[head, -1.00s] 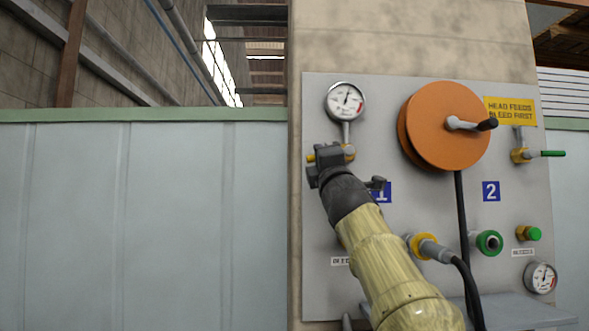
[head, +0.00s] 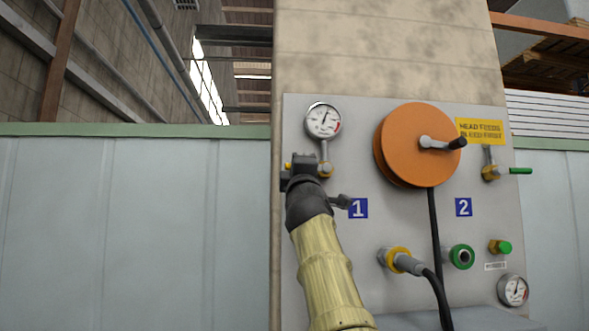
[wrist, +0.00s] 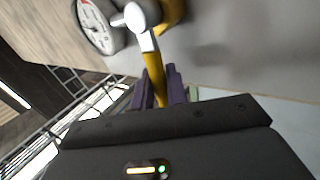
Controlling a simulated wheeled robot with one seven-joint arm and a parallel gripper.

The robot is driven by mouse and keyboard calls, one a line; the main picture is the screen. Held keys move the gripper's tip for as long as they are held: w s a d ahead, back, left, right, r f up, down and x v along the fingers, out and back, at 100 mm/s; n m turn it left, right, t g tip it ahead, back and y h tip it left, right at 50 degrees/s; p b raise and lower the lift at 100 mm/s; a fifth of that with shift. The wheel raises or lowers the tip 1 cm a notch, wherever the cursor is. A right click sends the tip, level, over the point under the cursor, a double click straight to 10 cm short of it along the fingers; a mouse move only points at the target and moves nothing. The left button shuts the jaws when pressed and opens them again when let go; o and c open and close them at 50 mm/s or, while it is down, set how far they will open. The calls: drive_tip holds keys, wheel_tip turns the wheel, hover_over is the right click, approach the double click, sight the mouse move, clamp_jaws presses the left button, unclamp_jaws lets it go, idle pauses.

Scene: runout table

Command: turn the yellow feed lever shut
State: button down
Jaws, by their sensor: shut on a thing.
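The yellow feed lever (wrist: 153,68) runs from a silver valve (wrist: 142,17) down between my fingers in the wrist view. My gripper (wrist: 161,88) is shut on it, with one dark finger on each side. A small yellow end (head: 288,166) shows past the gripper's left side, so the lever points left, roughly level.
The left gauge (head: 323,121) is close above my gripper. An orange reel (head: 420,145) stands out to the right, with a black hose below it. A second valve with a green lever (head: 520,171) is at the panel's right. Left of the panel is a plain pale wall (head: 130,230).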

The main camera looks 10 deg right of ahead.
drive_tip(key=c, duration=1.5)
unclamp_jaws()
drive_tip(key=shift+d, duration=0.1)
drive_tip(key=shift+o, duration=0.2)
drive_tip(key=shift+s+f, duration=0.1)
drive_tip(key=b+v, duration=1.6)
drive_tip(key=v, duration=0.1)
drive_tip(key=shift+s, duration=0.1)
